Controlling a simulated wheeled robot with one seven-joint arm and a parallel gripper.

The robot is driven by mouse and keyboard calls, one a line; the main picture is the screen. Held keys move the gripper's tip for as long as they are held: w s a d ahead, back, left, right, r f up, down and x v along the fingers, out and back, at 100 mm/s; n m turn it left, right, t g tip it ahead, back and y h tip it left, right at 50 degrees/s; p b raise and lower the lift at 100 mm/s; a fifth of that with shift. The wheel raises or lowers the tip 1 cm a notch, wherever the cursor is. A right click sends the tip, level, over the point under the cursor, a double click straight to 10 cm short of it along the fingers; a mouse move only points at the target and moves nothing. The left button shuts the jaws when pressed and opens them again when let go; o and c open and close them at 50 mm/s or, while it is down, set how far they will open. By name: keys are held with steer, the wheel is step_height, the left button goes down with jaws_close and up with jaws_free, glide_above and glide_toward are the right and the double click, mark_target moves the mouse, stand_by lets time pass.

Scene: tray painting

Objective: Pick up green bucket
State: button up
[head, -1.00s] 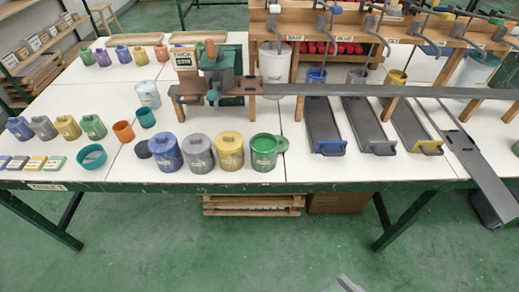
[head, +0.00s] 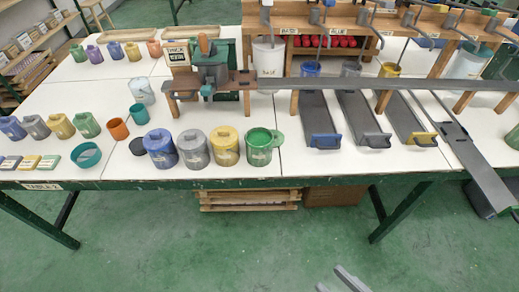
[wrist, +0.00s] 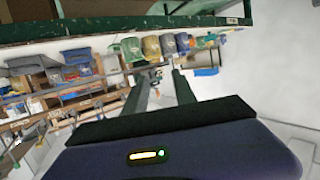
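The green bucket (head: 260,149) stands upright on the white table near its front edge, at the right end of a row of buckets. In the wrist view the picture is turned over, and the green bucket (wrist: 131,50) shows small beyond the fingers. My gripper (head: 330,277) shows only by its fingertips at the bottom of the head view, in front of and below the table edge, well away from the bucket. In the wrist view the fingers of my gripper (wrist: 163,78) are apart with nothing held.
Yellow (head: 225,147), grey (head: 194,150) and blue (head: 160,150) buckets stand close to its left. Another green container (head: 86,125) is farther left. Dark sloped trays (head: 321,120) lie to the right. A wooden stand (head: 210,86) is behind. The floor before the table is clear.

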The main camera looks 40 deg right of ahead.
mark_target(255, 144)
steer(key=o, duration=0.5)
steer(key=shift+w+r, duration=0.2)
steer(key=o, duration=0.6)
steer(key=w, duration=0.1)
steer(key=w+r+t, duration=0.1)
steer(key=w, duration=0.1)
steer(key=shift+w+d+r+p, duration=0.2)
steer(key=shift+r+p, duration=0.1)
steer(key=w+d+f+m+h+p, duration=0.1)
steer(key=w+d, duration=0.2)
steer(key=w, duration=0.7)
steer(key=w+d+f+h+p, duration=0.1)
steer(key=w+d+f, duration=0.15)
steer(key=w, duration=0.65)
steer(key=w+d+m+h, duration=0.1)
steer(key=w+d, duration=0.2)
steer(key=w, duration=0.7)
steer(key=w+d+f+g, duration=0.1)
steer(key=f, duration=0.1)
steer(key=w+d+f, duration=0.1)
steer(key=f, duration=0.2)
steer(key=w+d+f+m+g, duration=0.1)
steer(key=f, duration=0.2)
steer(key=shift+w+d+g+h, duration=0.1)
steer(key=shift+w+g+h, duration=0.05)
steer(key=shift+g+h, duration=0.15)
steer(key=shift+p+x, duration=0.6)
steer(key=shift+x, duration=3.15)
